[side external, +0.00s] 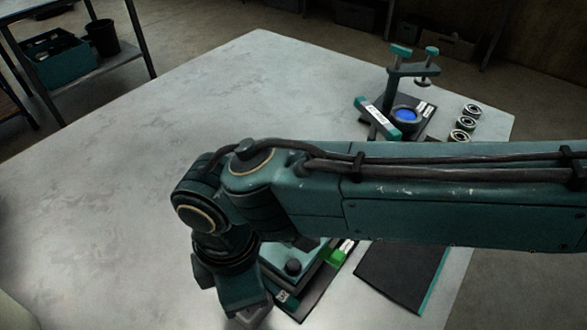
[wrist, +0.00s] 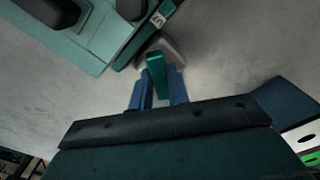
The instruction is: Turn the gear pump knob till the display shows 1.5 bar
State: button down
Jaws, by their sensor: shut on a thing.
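The gear pump is a teal block (side external: 318,252) on a dark base, partly hidden behind my arm in the side view. It also shows at the top left of the wrist view (wrist: 92,48). A small green panel (side external: 336,257) sits at its edge; no reading can be made out. In the wrist view, a teal bar-shaped knob (wrist: 156,72) stands by a grey rounded part (wrist: 172,46) beside the block. My gripper (wrist: 156,88) has its blue fingers on both sides of this knob and is shut on it. In the side view, its fingertips are hidden.
A dark flat panel (side external: 402,275) lies right of the pump. At the back right stand a teal press-like fixture (side external: 408,70), a blue-faced round part (side external: 405,115) and several metal rings (side external: 467,123). The table's left and middle (side external: 170,120) are clear.

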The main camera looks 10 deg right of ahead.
jog(key=shift+w, duration=0.1)
dwell(0.3)
jog(key=shift+r+m, duration=0.1)
jog(key=shift+m, duration=2.3)
jog(key=shift+m, duration=0.7)
jog(key=shift+w+m, duration=0.1)
jog(key=shift+m, duration=2)
jog(key=m, duration=0.2)
jog(key=shift+r+m, duration=0.1)
jog(key=shift+m, duration=0.2)
jog(key=c, duration=1.7)
grip_release()
jog(key=shift+w, duration=0.1)
jog(key=shift+c, duration=0.2)
